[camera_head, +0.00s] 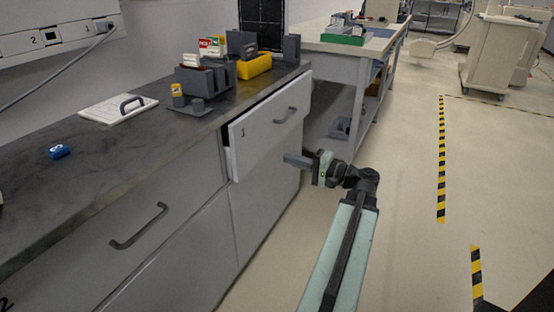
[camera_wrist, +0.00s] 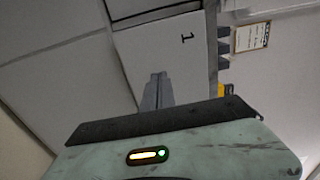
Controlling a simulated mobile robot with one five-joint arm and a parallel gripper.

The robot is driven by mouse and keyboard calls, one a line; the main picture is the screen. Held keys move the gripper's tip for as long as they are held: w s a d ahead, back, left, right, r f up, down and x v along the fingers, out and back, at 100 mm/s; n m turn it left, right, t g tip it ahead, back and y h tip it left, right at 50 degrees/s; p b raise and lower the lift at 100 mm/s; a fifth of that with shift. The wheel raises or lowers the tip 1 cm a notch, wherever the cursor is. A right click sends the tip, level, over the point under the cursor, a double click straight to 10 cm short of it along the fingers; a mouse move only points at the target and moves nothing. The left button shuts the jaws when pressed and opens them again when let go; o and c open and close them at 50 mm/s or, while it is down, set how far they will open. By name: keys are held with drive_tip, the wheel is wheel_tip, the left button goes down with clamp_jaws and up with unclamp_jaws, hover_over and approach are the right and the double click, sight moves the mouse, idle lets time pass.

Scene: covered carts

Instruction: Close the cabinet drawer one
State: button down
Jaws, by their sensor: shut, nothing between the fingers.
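Drawer one (camera_head: 263,134) is a light grey front with a dark "1" and a bar handle at its right. It stands out from the cabinet, with a dark gap along its top left edge, so it is partly open. My gripper (camera_head: 287,159) is shut and empty, at the lower part of the drawer front. In the wrist view the shut fingers (camera_wrist: 158,88) point at the drawer front (camera_wrist: 165,50) below the "1". I cannot tell whether they touch it.
The dark countertop (camera_head: 130,155) holds a grey organizer (camera_head: 203,82), a yellow bin (camera_head: 254,66), a white lidded panel (camera_head: 103,112) and a small blue object (camera_head: 59,152). A workbench (camera_head: 335,70) stands behind.

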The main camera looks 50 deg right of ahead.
sight(250, 147)
drive_tip(key=w, duration=0.4)
drive_tip(key=w+a, duration=0.1)
drive_tip(key=w, duration=0.3)
drive_tip(key=w+a, duration=0.1)
drive_tip(key=w, duration=0.3)
drive_tip(key=shift+w+a, duration=0.15)
drive_tip(key=shift+w, duration=0.05)
